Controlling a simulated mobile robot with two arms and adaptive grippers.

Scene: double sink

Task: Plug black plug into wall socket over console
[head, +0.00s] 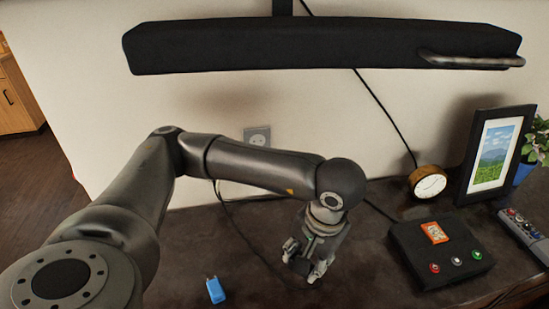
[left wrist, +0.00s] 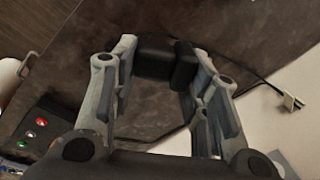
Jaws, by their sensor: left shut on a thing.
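The wall socket (head: 257,136) is a small grey plate on the pale wall, just above the back of the dark console (head: 185,255). My left gripper (head: 308,270) points down over the console, in front of and a little right of the socket. It is shut on the black plug (left wrist: 160,60), which shows between its fingers in the left wrist view. In the head view the plug is mostly lost among the dark fingers. A dark cord runs over the console near the gripper. The plug is well apart from the socket. My right gripper is in neither view.
A blue plug-like piece (head: 215,290) lies at the console's front. To the right are a black button box (head: 437,250), a round clock (head: 428,182), a picture frame (head: 495,155) and a remote (head: 525,235). A long black bar (head: 320,43) hangs above.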

